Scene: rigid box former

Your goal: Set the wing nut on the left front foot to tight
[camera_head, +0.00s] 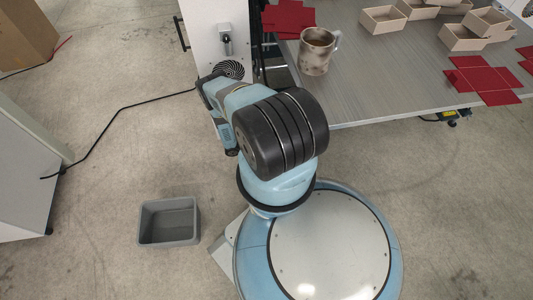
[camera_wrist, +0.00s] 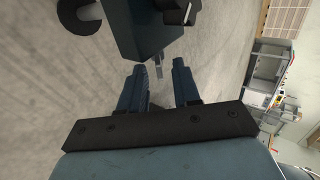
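My gripper (camera_wrist: 158,66) shows in the wrist view with its two blue fingers apart. Beyond the fingertips is a dark block (camera_wrist: 138,28). A small grey metal piece (camera_wrist: 158,66) hangs from its edge, in line with the gap between the fingers; it may be the wing nut, but I cannot tell, nor whether it is between the tips or beyond them. A round black foot-like part (camera_wrist: 76,14) is at the upper left. In the head view my arm hides the gripper, and no foot or wing nut can be made out.
In the head view a white cabinet (camera_head: 203,32) with a fan grille stands beside a grey table (camera_head: 375,80). The table holds a mug (camera_head: 316,52), beige boxes (camera_head: 383,19) and red blanks (camera_head: 484,78). A grey bin (camera_head: 168,222) and a black cable (camera_head: 115,115) are on the floor.

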